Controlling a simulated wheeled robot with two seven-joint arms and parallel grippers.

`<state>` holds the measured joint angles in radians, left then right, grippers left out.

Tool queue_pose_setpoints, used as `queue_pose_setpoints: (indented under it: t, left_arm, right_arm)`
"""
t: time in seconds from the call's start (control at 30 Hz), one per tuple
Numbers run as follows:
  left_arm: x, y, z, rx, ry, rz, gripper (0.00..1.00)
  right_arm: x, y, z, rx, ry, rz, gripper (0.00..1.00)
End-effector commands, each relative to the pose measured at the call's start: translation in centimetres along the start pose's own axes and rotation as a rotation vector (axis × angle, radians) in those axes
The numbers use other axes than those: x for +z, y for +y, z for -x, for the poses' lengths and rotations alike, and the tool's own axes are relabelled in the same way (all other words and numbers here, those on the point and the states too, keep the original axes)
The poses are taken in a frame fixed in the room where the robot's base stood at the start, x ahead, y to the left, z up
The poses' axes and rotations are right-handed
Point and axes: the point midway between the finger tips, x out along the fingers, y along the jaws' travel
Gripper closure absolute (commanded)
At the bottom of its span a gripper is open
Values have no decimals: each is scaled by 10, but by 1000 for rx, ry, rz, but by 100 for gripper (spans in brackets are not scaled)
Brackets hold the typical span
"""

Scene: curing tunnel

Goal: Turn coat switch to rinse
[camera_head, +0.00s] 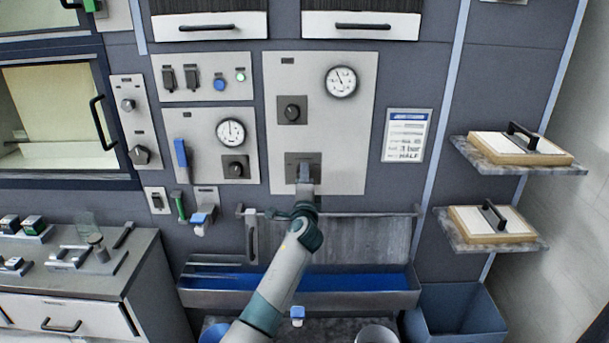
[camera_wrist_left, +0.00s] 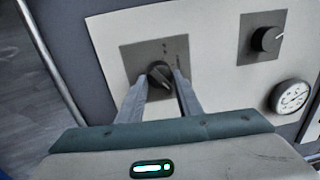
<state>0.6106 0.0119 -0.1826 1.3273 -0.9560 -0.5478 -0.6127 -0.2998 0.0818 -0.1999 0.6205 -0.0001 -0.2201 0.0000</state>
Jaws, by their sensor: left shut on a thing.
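A black rotary knob on a dark square plate sits low on the large light panel (camera_head: 340,115). The plate (camera_head: 291,163) shows in the head view, with its knob mostly hidden behind my left gripper (camera_head: 304,173). In the left wrist view the knob (camera_wrist_left: 159,72) is between the two grey fingers of my left gripper (camera_wrist_left: 160,84), which is shut on it. Small marks on the plate are too small to read, so I cannot tell which position it points to. My right gripper is not in view.
Above is a second knob (camera_head: 291,110) and a round gauge (camera_head: 341,81). Left is a panel with a blue lever (camera_head: 181,153) and another gauge (camera_head: 230,132). A metal trough (camera_head: 385,300) runs below. Loaded shelves (camera_head: 480,168) jut out at right.

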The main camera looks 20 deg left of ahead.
Motion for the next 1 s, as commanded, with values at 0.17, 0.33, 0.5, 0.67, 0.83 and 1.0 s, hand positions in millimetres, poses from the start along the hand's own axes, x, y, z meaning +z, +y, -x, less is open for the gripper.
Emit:
queue_pose_setpoints:
  t: [0.17, 0.33, 0.5, 0.67, 0.83, 1.0]
  left_arm:
    - [1, -2, -1, -4, 6, -111, 90]
    - [1, -2, 0, -5, 10, -170, 90]
    - [1, -1, 0, -5, 12, -193, 90]
    - [1, -1, 0, -5, 12, -197, 90]
    - [1, -1, 0, -5, 12, -196, 90]
    - [1, -1, 0, -5, 12, -195, 49]
  right_arm:
    - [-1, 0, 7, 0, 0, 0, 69]
    - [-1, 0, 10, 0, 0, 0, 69]
    - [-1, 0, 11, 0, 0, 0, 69]
    - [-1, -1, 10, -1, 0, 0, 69]
    - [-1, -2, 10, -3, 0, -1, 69]
    - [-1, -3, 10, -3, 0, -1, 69]
